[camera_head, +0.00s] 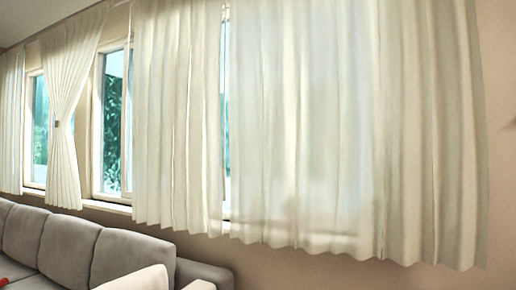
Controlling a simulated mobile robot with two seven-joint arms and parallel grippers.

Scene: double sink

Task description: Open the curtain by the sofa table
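A wide cream curtain (310,130) hangs on the right side of the wall, its folds spread over the window behind it. Another cream curtain panel (175,120) hangs to its left, with a narrow strip of window glass (226,130) showing between the two. Farther left, a curtain (64,120) is gathered at its middle by a dark tie. A sofa table cannot be made out. Neither of my grippers is in view.
A grey sofa (65,247) stands below the windows at the lower left, with a light cushion or armrest (135,280) at its near end. Plain beige wall (499,200) is at the right. A red item (4,282) shows at the lower left edge.

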